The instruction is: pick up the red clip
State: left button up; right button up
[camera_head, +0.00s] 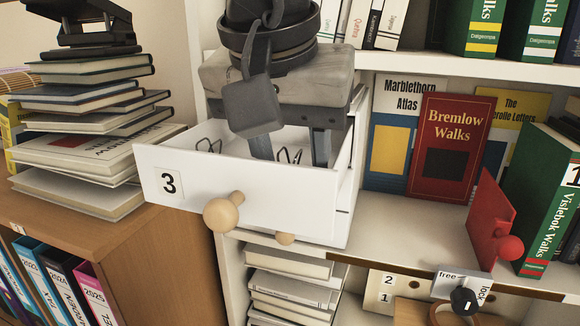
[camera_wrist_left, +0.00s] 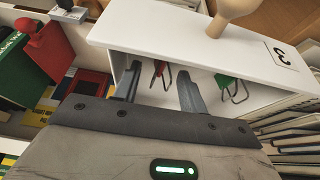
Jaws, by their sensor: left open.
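The open white drawer (camera_head: 250,192), marked 3, holds two binder clips. In the left wrist view, the red clip (camera_wrist_left: 158,72) lies in the drawer with its wire handles showing, between the fingertips but apart from them. In the head view, only dark wire loops (camera_head: 290,156) show there, between my fingers. The green clip (camera_wrist_left: 226,82) lies to the right in the wrist view; its wire loops (camera_head: 207,145) show at the drawer's left in the head view. My left gripper (camera_wrist_left: 160,88) is open and points down into the drawer (camera_wrist_left: 200,38). My right gripper is not in view.
The drawer's round wooden knob (camera_head: 222,213) sticks out in front. Stacked books (camera_head: 95,150) stand close on the left. On the right are a red book (camera_head: 448,148), a red flap with a knob (camera_head: 491,218) and a free/lock dial (camera_head: 463,300).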

pick_arm(q)
jog(key=shift+f, duration=0.1)
grip_shut()
